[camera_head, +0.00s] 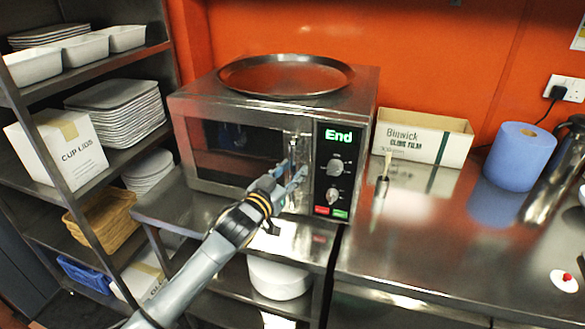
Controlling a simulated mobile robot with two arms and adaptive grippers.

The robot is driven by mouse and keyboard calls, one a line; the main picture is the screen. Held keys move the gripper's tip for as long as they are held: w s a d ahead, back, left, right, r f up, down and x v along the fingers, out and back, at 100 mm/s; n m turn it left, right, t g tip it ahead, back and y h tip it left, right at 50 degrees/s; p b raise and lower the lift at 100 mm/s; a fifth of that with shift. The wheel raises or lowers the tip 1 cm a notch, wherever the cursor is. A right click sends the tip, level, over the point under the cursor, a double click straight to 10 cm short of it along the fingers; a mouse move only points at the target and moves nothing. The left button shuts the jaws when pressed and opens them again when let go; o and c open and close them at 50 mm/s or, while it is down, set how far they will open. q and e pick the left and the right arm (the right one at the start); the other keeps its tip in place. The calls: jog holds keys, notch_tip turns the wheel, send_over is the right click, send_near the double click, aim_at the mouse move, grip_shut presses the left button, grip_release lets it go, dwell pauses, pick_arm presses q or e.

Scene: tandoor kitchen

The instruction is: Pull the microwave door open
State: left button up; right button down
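The microwave (190,103) is a steel box on the counter against the orange wall. Its dark-windowed door (225,150) looks closed. A vertical metal handle (295,143) runs along the door's right edge, beside the black control panel (343,155), whose display reads "End". My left gripper (292,173) is at the lower part of the handle, with its two fingertips apart. It looks open; whether the fingers touch the handle is unclear. The gripper hides the handle's lower part. My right gripper is not in view.
A round metal tray (285,75) lies on the microwave. A shelf rack (75,185) with plates and boxes stands left. The right counter's front is mostly clear.

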pick_arm(q)
jog(key=shift+w+d, duration=0.15)
jog(key=shift+w, duration=0.2)
grip_shut()
jog(key=shift+s, duration=0.15)
